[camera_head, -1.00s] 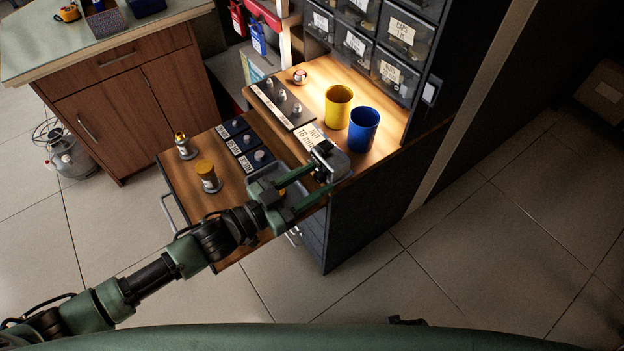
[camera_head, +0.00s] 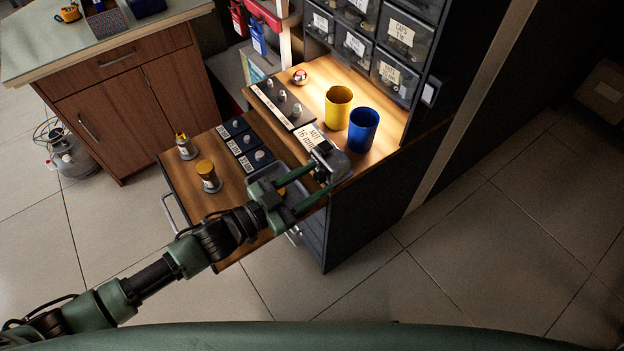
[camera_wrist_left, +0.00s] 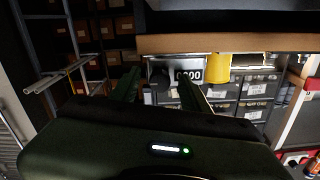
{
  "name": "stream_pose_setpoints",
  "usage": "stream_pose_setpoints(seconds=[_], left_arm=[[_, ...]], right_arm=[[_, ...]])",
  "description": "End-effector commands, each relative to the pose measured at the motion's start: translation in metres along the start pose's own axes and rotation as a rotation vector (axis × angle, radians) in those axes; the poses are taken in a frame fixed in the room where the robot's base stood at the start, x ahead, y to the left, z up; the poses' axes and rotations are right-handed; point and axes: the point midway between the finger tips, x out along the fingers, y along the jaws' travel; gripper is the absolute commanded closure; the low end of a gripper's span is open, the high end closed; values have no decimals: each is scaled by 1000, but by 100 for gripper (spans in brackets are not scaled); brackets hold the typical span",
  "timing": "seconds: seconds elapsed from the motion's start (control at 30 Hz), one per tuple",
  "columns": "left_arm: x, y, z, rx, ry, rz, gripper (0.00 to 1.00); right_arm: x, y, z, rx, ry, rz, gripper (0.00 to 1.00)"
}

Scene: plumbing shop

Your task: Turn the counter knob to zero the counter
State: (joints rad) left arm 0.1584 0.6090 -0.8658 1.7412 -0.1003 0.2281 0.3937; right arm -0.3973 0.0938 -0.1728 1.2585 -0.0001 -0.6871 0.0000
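The counter (camera_head: 337,163) is a small grey box at the front right corner of the wooden worktop. In the left wrist view its dark display (camera_wrist_left: 189,75) shows white digits that look like zeros. The dark counter knob (camera_wrist_left: 160,82) is beside the display, in the gap between my left fingers. My left gripper (camera_head: 312,186) is at the counter's near side, with its two green fingers apart. In the left wrist view the left gripper (camera_wrist_left: 160,90) looks open around the knob; finger contact cannot be made out. My right gripper is out of view.
A sign (camera_head: 309,137) lies beside the counter. A yellow cup (camera_head: 338,108) and a blue cup (camera_head: 363,130) stand behind it. A knobbed strip (camera_head: 283,103) is farther left. Below, an open drawer (camera_head: 185,206) holds small fittings and dark blocks. Labelled bins (camera_head: 397,72) rise behind.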

Motion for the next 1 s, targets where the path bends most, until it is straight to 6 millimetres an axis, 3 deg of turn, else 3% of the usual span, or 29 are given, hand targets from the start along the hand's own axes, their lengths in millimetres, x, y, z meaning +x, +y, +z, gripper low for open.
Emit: stream_pose_setpoints(seconds=[0.27, 0.7, 1.0], left_arm=[[-6, 0, 0, -1, -1, 0, 54], [-71, 0, 1, -1, -3, 0, 54], [-78, 0, 0, -1, 0, 0, 54]], right_arm=[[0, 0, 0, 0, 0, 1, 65], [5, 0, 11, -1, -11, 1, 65], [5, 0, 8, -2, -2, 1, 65]])
